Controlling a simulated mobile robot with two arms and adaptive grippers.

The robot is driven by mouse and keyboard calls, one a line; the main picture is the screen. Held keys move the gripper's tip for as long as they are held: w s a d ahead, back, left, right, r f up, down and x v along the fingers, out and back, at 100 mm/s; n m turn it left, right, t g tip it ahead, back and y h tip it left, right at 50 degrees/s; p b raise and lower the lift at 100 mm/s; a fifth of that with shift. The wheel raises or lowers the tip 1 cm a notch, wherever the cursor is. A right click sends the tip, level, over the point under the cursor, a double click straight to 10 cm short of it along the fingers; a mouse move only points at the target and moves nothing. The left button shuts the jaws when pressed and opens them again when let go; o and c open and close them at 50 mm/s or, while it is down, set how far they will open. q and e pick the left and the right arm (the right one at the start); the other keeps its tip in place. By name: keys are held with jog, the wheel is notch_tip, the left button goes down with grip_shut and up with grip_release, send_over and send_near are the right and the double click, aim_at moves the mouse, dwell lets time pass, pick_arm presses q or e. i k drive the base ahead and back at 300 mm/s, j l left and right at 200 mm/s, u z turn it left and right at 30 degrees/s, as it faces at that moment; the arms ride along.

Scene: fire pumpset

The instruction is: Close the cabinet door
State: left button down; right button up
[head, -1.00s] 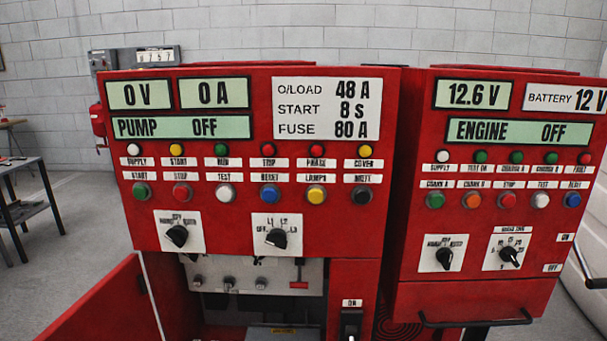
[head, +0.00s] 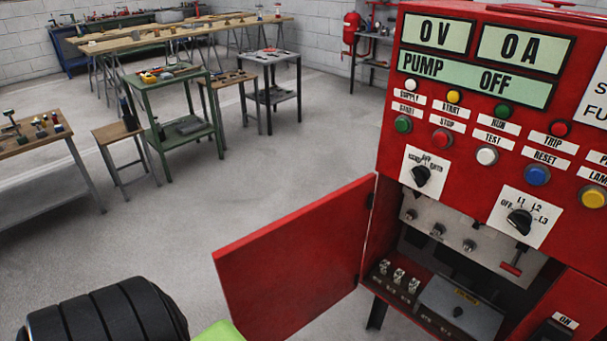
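The red cabinet door (head: 295,262) stands wide open in the head view, swung out to the left from its hinge side on the red pump cabinet (head: 455,140). The open compartment (head: 455,262) below the control panel shows a grey plate, small terminals and a grey box inside. The door's lower edge runs toward the bottom of the picture. Neither gripper's fingers show.
Clear grey floor (head: 170,235) lies left of the door. A green trolley (head: 175,110), a small wooden stool (head: 122,150) and a workbench (head: 40,150) stand farther left and back. Long tables (head: 180,35) line the back.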

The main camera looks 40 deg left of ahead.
aim_at(275, 279)
jog(key=j+z, duration=0.15)
jog(key=j, duration=0.35)
jog(key=j+z, duration=0.2)
jog(key=j, duration=0.3)
jog(key=j+z, duration=0.15)
jog(key=j, duration=0.35)
jog(key=k+j+z, duration=0.2)
jog(key=j, duration=0.3)
jog(key=j+z, duration=0.15)
jog(key=j, duration=0.3)
